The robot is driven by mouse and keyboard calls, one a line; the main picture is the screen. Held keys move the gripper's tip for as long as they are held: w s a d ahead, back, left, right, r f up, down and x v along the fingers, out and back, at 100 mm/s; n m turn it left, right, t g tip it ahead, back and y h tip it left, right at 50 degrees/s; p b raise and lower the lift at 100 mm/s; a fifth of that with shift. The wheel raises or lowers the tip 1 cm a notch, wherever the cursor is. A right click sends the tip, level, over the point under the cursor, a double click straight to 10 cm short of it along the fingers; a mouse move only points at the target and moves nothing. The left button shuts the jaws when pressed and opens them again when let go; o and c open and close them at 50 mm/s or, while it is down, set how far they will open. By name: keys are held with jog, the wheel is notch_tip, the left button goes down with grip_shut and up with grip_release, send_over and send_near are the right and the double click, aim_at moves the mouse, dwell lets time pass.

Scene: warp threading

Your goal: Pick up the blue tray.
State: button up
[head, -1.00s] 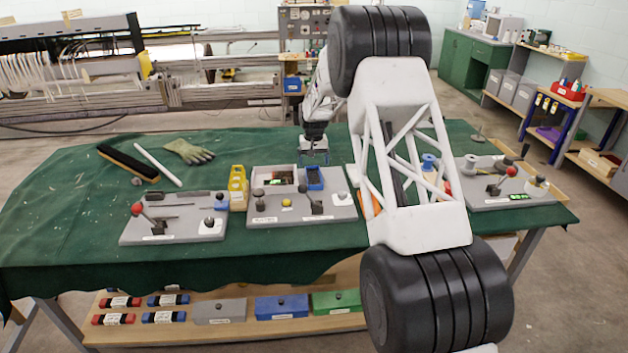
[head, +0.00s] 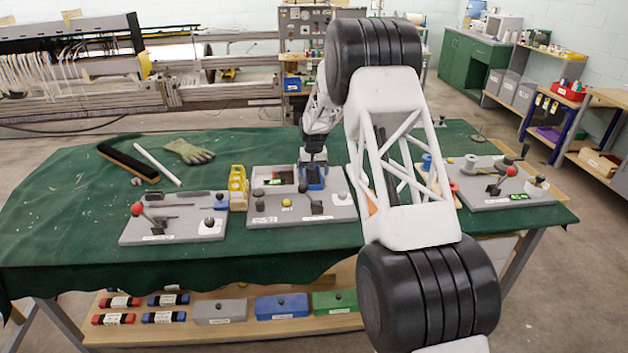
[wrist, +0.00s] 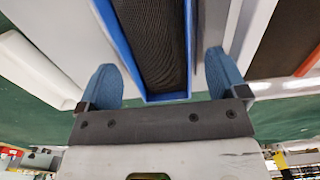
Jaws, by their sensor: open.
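The blue tray (head: 316,185) sits at the back of the middle grey fixture board, right of a white-walled bin, and my gripper partly covers it in the head view. In the wrist view the blue tray (wrist: 167,97) shows blue walls and a dark ribbed inside. My gripper (head: 313,179) is over the tray, pointing down. Its blue fingers (wrist: 161,84) are open, one on each side of the tray's near end, with a gap showing on both sides. Whether the fingertips reach below the rim I cannot tell.
The middle board (head: 270,213) also carries a yellow button and a dark lever close by. A yellow holder (head: 238,188) stands to its left. Boards with red-knobbed levers (head: 137,209) stand left and right. A glove (head: 188,152) and brush (head: 127,162) lie back left.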

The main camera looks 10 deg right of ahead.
aim_at(314, 177)
jog(key=shift+c, duration=0.3)
jog(key=c, duration=1.2)
jog(key=shift+r, duration=0.15)
jog(key=shift+r, duration=4.85)
